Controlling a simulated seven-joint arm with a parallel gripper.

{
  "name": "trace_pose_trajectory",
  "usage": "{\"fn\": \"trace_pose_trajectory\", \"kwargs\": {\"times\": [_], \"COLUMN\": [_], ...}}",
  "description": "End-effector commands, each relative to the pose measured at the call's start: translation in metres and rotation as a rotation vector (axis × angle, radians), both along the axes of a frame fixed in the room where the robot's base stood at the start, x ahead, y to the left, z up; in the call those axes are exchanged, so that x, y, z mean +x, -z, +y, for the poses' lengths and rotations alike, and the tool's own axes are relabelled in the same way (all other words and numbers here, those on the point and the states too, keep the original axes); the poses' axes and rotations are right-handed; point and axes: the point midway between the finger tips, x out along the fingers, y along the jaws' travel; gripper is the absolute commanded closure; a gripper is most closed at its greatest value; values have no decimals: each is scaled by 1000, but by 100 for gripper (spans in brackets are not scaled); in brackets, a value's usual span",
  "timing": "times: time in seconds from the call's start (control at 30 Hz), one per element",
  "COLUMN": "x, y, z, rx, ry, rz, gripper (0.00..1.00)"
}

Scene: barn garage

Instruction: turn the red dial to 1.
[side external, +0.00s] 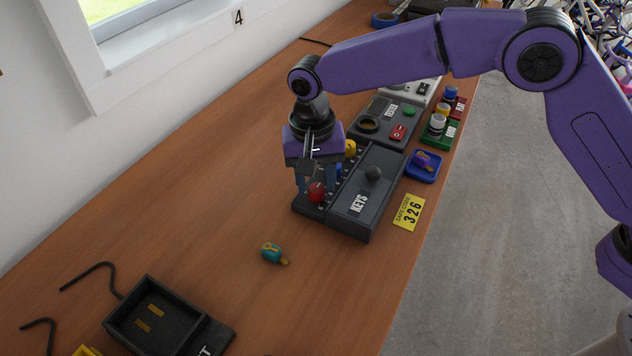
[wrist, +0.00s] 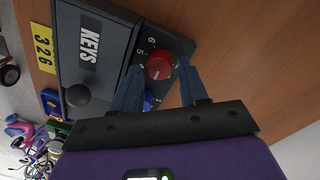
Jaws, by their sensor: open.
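The red dial (side external: 317,192) is a round knob at the near end of a dark strip beside the KEYS box. It also shows in the wrist view (wrist: 158,66), with a small light mark on it and white numbers around it, a 6 and a 5 among them. I cannot tell for sure which number the mark faces. My gripper (side external: 315,188) points down over the dial. Its blue fingers are apart, one on each side of the dial in the wrist view (wrist: 160,68). I cannot tell if they touch it.
A blue dial (wrist: 148,101) and a yellow dial (side external: 350,148) sit farther along the strip. The grey KEYS box (side external: 352,207) with a round knob (side external: 373,173) is right beside it. A teal-and-yellow object (side external: 272,253) lies nearer. The table to the left is clear.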

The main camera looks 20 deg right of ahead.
Motion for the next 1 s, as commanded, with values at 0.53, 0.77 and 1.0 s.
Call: {"fn": "trace_pose_trajectory", "kwargs": {"times": [0.53,0.77,1.0], "x": [0,0,0], "y": [17,17,16], "z": [-1,-1,-1], "rx": [0,-1,-1], "ry": [1,-1,-42], "rz": [0,0,0], "gripper": [66,98,98]}}
